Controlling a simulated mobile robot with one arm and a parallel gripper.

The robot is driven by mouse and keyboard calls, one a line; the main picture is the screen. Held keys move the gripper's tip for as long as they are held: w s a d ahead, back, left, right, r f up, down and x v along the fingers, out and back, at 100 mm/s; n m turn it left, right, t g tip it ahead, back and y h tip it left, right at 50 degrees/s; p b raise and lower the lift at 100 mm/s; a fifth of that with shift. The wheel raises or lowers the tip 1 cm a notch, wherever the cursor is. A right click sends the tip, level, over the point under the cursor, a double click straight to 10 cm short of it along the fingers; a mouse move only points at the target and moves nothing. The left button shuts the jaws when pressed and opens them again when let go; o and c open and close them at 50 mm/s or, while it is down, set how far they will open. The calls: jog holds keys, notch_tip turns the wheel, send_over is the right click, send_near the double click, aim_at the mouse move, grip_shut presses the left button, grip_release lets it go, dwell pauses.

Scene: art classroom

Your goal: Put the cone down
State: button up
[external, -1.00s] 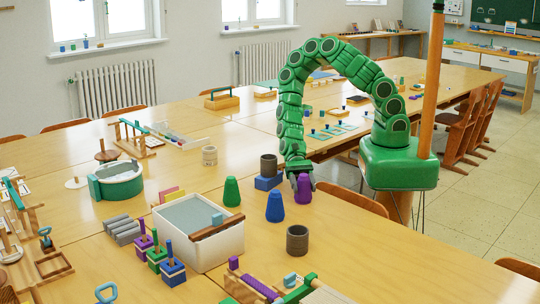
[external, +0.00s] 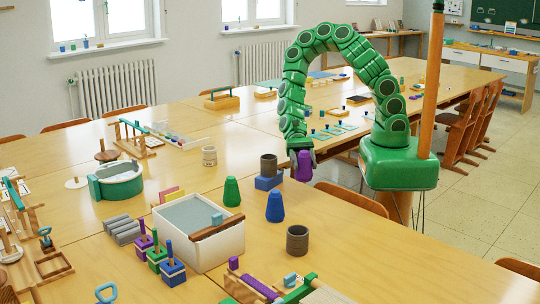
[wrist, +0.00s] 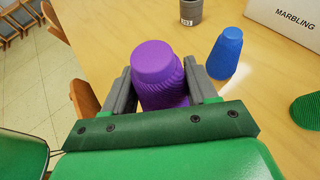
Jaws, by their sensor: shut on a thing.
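My gripper (external: 301,150) is shut on a purple ridged cone (external: 303,167). The cone hangs above the table near its right edge, apart from the tabletop. In the wrist view the purple cone (wrist: 160,70) sits between both grey fingers, its narrower flat end facing the camera. A blue cone (external: 275,207) stands upright on the table to its left and nearer the camera. It also shows in the wrist view (wrist: 226,55). A green cone (external: 231,192) stands farther left.
A dark cup (external: 297,240) stands in front. Another cup (external: 268,165) sits on a blue block (external: 268,183) close to my gripper. A white tub (external: 218,250) stands left of the cones. Bare tabletop (external: 350,235) lies to the right. A chair (external: 350,199) is at the edge.

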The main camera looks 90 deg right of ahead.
aim_at(305, 151)
jog(key=shift+r, duration=2.9)
jog(key=w+d+m+t, duration=0.2)
jog(key=w+d, duration=0.2)
jog(key=w, duration=0.1)
jog(key=w+d+m+t, duration=0.1)
jog(key=w+d+t, duration=0.1)
jog(key=w, duration=0.3)
jog(key=w+d+m+t, duration=0.2)
jog(key=w+d, duration=0.3)
jog(key=shift+w+d+m, duration=0.15)
jog(key=shift+d+m, duration=0.15)
jog(key=shift+d, duration=0.05)
jog(key=w+d+m+t+h, duration=0.25)
jog(key=w+d, duration=0.25)
jog(key=d, duration=0.4)
jog(key=w+d+m+t+h, duration=0.1)
jog(key=w+d+m+t, duration=0.25)
jog(key=w+d, duration=0.45)
jog(key=shift+s+d+f, duration=0.35)
jog(key=shift+d+f, duration=0.1)
jog(key=shift+f, duration=1.95)
jog(key=shift+s+d+f, duration=0.4)
jog(key=shift+f, duration=2)
jog(key=shift+s+d+f, duration=0.35)
jog(key=shift+d+f, duration=0.1)
jog(key=shift+f, duration=1.95)
jog(key=shift+f, duration=0.15)
jog(key=o, duration=1.1)
jog(key=shift+o, duration=0.2)
